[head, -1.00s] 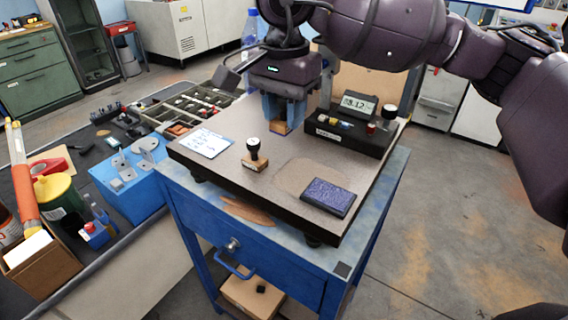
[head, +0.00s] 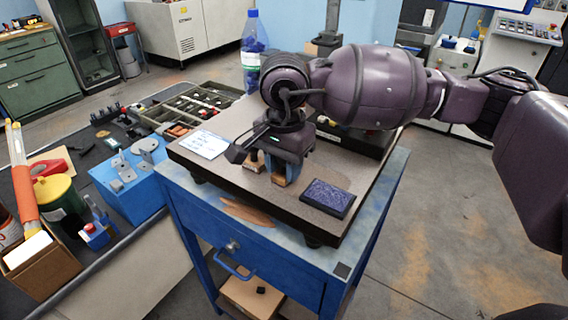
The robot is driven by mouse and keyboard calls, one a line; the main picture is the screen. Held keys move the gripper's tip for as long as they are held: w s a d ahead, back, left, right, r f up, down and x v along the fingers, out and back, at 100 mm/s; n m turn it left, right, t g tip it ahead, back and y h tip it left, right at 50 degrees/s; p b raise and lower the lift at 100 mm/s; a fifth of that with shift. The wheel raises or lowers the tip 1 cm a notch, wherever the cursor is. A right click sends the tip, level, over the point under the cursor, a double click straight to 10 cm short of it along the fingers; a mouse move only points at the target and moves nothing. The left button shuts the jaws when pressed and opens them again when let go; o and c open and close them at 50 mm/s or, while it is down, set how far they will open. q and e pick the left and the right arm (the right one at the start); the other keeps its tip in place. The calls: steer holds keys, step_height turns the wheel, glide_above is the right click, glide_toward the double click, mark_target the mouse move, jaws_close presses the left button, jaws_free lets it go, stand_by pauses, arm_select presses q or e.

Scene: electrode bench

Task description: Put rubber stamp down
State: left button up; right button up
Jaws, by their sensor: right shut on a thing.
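My right gripper (head: 287,168) points down over the dark-edged board (head: 215,178) on the blue cart. A dark blue ink pad (head: 328,197) lies to the right, near the front edge. My left gripper is out of view.
A white card (head: 204,145) lies at the board's left. The black instrument box (head: 352,142) at the back is mostly hidden by my arm. A water bottle (head: 250,55) stands behind. A blue block with metal parts (head: 135,190) is on the left bench.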

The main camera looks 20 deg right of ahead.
steer(key=shift+f, duration=0.1)
steer(key=o, duration=0.8)
steer(key=shift+c, duration=0.2)
steer(key=shift+r, duration=0.25)
step_height(320, 180, up, 12)
steer(key=shift+f, duration=0.1)
